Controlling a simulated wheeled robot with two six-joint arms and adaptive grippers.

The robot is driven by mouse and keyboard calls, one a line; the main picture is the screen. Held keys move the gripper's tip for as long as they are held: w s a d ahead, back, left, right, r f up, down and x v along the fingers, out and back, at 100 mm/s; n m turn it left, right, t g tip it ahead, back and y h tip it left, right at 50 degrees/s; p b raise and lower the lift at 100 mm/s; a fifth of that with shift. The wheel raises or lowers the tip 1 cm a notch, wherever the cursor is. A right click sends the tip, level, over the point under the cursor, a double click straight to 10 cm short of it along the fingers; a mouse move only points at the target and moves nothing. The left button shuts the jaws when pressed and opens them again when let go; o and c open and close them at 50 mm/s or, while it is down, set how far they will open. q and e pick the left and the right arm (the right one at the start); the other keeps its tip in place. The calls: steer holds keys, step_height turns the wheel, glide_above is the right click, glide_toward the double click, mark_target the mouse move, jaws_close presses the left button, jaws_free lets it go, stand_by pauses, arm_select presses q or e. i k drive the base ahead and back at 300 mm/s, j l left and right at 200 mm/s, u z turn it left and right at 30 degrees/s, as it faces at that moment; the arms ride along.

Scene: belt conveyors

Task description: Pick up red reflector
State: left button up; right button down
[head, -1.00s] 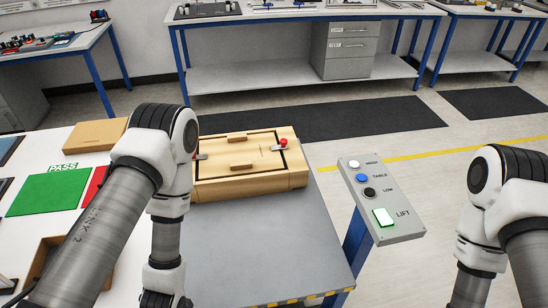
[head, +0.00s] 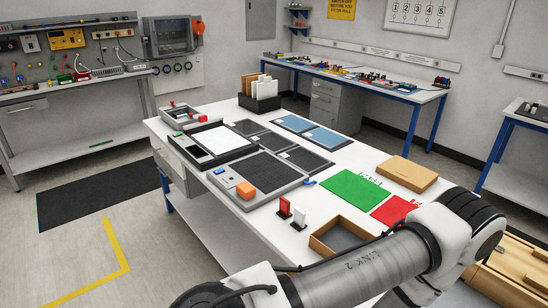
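The red reflector (head: 285,207) stands upright in a small dark base on the white table, near its front edge. A white reflector (head: 299,217) of similar shape stands just right of it. An open cardboard tray (head: 318,246) with a grey floor lies to their right and nearer to me. Neither of my grippers shows.
A grey device with an orange block (head: 246,190) lies behind the reflectors. A green mat (head: 353,187), a red mat (head: 392,210) and a closed cardboard box (head: 407,174) lie to the right. The white table top (head: 262,226) is bare around the reflectors; floor is open at left.

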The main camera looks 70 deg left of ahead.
mark_target(283, 212)
steer(key=j+u, duration=0.1)
steer(key=u, duration=0.35)
steer(key=i+j+u, duration=0.1)
steer(key=u, duration=0.75)
steer(key=i+j+u, duration=0.1)
steer(key=u, duration=0.35)
steer(key=i+u, duration=0.1)
steer(key=u, duration=0.3)
